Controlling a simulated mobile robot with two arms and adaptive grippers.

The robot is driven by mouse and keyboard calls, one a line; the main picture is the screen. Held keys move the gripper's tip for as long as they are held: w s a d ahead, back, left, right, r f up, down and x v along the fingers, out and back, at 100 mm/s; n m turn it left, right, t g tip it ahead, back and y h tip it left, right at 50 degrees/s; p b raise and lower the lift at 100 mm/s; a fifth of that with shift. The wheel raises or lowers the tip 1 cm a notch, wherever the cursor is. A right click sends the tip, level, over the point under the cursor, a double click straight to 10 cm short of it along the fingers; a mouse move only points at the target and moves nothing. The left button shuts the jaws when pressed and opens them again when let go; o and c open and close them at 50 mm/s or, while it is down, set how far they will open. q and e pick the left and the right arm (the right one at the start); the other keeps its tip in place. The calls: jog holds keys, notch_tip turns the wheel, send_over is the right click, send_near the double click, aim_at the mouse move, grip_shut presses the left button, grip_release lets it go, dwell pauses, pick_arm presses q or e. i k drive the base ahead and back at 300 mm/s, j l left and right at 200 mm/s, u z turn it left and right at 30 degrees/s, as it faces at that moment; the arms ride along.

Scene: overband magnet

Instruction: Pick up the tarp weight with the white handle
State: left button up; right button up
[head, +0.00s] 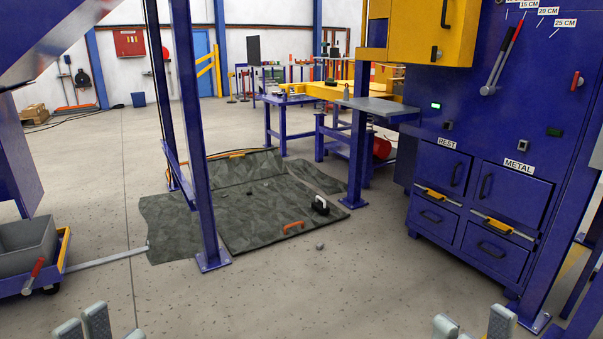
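The tarp weight with the white handle (320,206) is a small dark block with a pale loop on top. It rests on the grey-green tarp (255,215) on the floor, near the tarp's right edge. A second weight with an orange handle (293,227) lies on the tarp to its left and nearer to me. My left gripper (112,331) shows only its fingertips at the bottom left edge, spread apart. My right gripper (473,332) shows its fingertips at the bottom right, also spread apart. Both are far from the weights, with nothing seen between their fingers.
A blue cabinet (475,200) with drawers is at the right. A grey bin on a blue cart (62,262) is at the left. A small grey lump (320,246) lies on otherwise clear floor in front.

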aim_at(322, 207)
jog(key=i, duration=2.3)
jog(key=i+u, duration=0.1)
jog(key=i, duration=0.5)
jog(key=i+l+u, duration=0.15)
jog(key=i, duration=0.5)
jog(key=i+l+u, duration=0.1)
jog(key=i, duration=0.5)
jog(key=l, duration=0.1)
